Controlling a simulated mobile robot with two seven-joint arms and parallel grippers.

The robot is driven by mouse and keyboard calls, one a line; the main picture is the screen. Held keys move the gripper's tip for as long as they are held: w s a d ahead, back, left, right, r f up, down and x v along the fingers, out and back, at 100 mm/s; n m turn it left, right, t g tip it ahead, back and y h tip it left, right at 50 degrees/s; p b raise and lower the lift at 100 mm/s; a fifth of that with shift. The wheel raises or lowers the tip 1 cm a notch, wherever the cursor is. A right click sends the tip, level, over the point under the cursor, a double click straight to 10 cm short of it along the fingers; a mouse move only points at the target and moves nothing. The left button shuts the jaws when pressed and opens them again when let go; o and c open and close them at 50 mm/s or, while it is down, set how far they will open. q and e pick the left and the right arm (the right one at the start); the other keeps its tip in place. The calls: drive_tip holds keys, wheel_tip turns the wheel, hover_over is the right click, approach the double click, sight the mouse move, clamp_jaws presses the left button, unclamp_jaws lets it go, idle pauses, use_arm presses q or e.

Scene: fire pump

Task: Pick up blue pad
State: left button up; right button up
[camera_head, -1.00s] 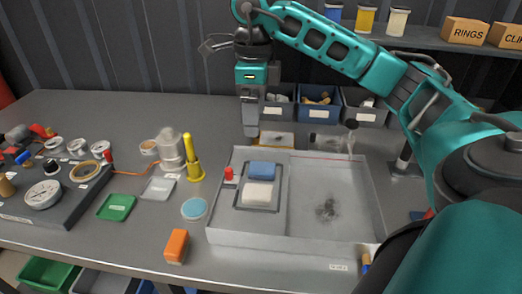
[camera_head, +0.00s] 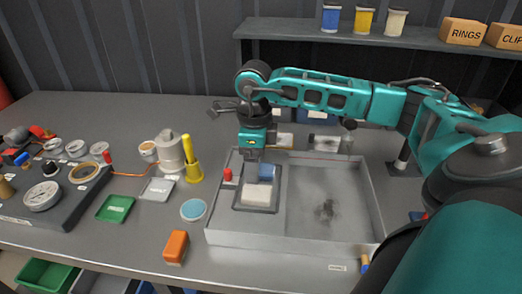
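The blue pad (camera_head: 266,171) lies in the left compartment of the grey tray (camera_head: 300,238), at the far end of a small dark-rimmed holder (camera_head: 237,197). A white pad (camera_head: 256,194) lies just in front of it. My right gripper (camera_head: 253,156) points down over the far left part of the tray, at the blue pad's far left side. It covers part of the pad; I cannot tell whether it touches. Its fingers are too small and hidden to show whether they are open. My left gripper is not in view.
A yellow plunger (camera_head: 191,160) and a blue-topped disc (camera_head: 193,209) are left of the tray. An orange block (camera_head: 176,246) lies near the front edge. The tray's right compartment holds only a dark smudge.

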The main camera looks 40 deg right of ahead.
drive_tip(key=shift+f, duration=0.15)
drive_tip(key=c, duration=1.1)
drive_tip(key=shift+r+p, duration=0.75)
drive_tip(key=shift+r, duration=9.25)
